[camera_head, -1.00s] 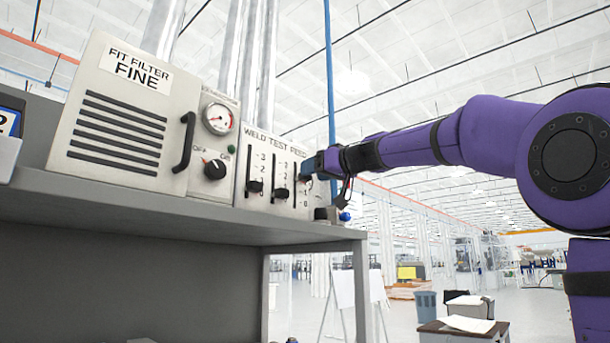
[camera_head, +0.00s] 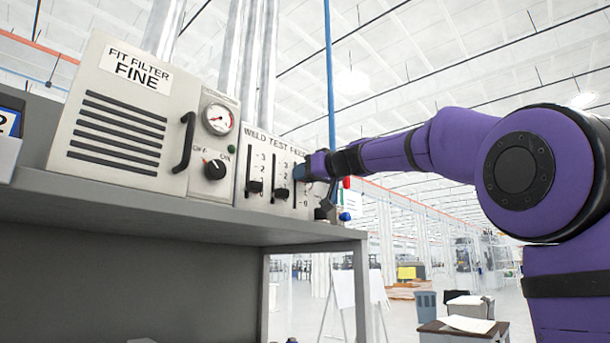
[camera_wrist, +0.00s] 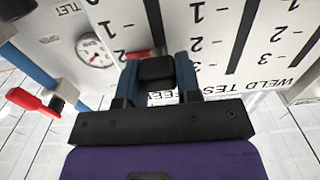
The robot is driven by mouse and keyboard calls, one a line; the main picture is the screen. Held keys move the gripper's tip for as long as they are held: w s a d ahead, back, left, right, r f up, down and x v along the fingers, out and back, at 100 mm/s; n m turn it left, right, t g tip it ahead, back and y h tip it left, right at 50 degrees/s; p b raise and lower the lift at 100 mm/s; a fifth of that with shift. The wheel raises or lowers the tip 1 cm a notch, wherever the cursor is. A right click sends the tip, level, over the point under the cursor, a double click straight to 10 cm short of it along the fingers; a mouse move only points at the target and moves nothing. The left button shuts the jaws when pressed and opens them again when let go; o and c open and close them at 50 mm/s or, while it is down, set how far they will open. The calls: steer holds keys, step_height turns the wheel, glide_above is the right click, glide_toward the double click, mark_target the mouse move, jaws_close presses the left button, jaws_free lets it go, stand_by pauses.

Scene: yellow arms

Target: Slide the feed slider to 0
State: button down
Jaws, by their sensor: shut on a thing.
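The feed slider is the rightmost of three on the WELD TEST FEED panel (camera_head: 246,160). In the wrist view, seen upside down, its black knob (camera_wrist: 156,71) sits between the blue fingers of my gripper (camera_wrist: 157,80). My gripper is shut on that knob. The bare part of the feed slot (camera_wrist: 152,18) runs from the knob toward the picture's top, past the 2 and 1 marks. The knob appears near the 3 end, but its exact reading is hard to tell.
The weld knob (camera_head: 255,187) and test knob (camera_head: 282,194) stand low in their slots. A gauge (camera_head: 218,119) and a rotary switch (camera_head: 215,169) are on the neighbouring unit, which has a black handle (camera_head: 186,142). The shelf edge (camera_head: 180,215) runs below. A red lever (camera_wrist: 32,101) is close beside my gripper.

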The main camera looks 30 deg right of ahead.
mark_target(296, 200)
steer(key=shift+f, duration=3.3)
steer(key=c, duration=0.8)
jaws_free()
steer(key=shift+s+d+r, duration=0.1)
steer(key=shift+s, duration=0.1)
steer(key=v, duration=1)
steer(key=shift+s, duration=0.15)
steer(key=shift+d, duration=0.1)
